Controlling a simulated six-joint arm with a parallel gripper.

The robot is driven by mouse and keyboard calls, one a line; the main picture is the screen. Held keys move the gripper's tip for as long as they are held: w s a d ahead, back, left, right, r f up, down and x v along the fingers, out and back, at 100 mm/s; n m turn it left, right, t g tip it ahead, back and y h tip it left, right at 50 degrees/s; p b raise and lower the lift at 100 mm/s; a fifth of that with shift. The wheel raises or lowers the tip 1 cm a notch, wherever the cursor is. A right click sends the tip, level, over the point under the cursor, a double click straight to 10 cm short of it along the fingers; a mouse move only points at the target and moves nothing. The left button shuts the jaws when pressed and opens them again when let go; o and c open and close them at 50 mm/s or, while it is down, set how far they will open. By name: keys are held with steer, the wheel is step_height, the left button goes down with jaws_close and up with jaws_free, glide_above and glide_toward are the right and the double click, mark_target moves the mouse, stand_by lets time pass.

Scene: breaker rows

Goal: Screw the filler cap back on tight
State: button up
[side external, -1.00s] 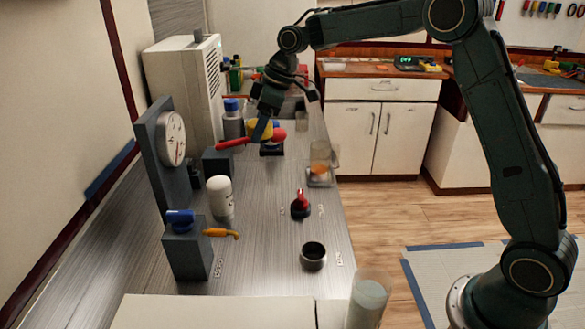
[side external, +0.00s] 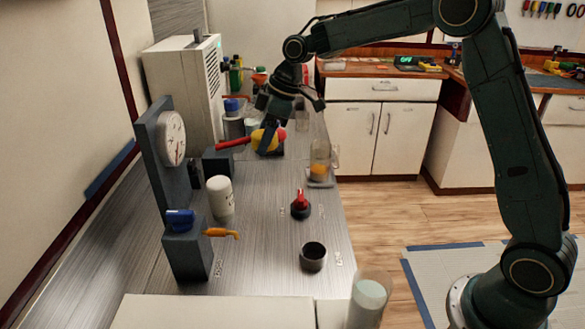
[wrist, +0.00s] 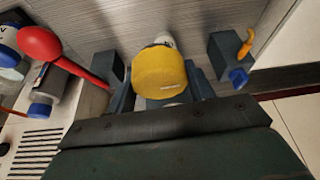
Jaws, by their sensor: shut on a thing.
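A round yellow cap (wrist: 160,70) is between the fingers of my gripper (wrist: 160,84) in the wrist view. In the side view the yellow cap (side external: 259,139) shows below my gripper (side external: 267,130), above the bench. My gripper is shut on it. A short dark open cylinder (side external: 313,257) stands at the front right of the bench; I cannot tell whether it is the filler neck. The underside of the cap is hidden.
A red lever (side external: 233,144) reaches across beside my gripper; its round end shows in the wrist view (wrist: 38,43). A gauge panel (side external: 172,138), a white bottle (side external: 220,198), a red-handled knob (side external: 300,204) and a blue-handled valve (side external: 180,220) stand nearby. The bench's middle is fairly clear.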

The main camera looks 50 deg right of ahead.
steer(key=s+a+f+n, duration=0.2)
steer(key=s+f, duration=0.2)
steer(key=s, duration=0.5)
steer(key=s+a+f+n+g+y, duration=0.1)
steer(key=s+a+f+n, duration=0.1)
steer(key=s, duration=0.8)
step_height(320, 180, down, 2)
steer(key=shift+a+f+n+g, duration=0.15)
steer(key=shift+n+g, duration=0.15)
steer(key=shift+n, duration=0.2)
steer(key=shift+f, duration=0.1)
steer(key=shift+f, duration=2.8)
steer(key=shift+f, duration=1)
steer(key=o, duration=1.1)
steer(key=shift+c, duration=0.2)
steer(key=shift+r, duration=0.1)
steer(key=v, duration=1.3)
steer(key=shift+r, duration=0.3)
steer(key=shift+c, duration=0.2)
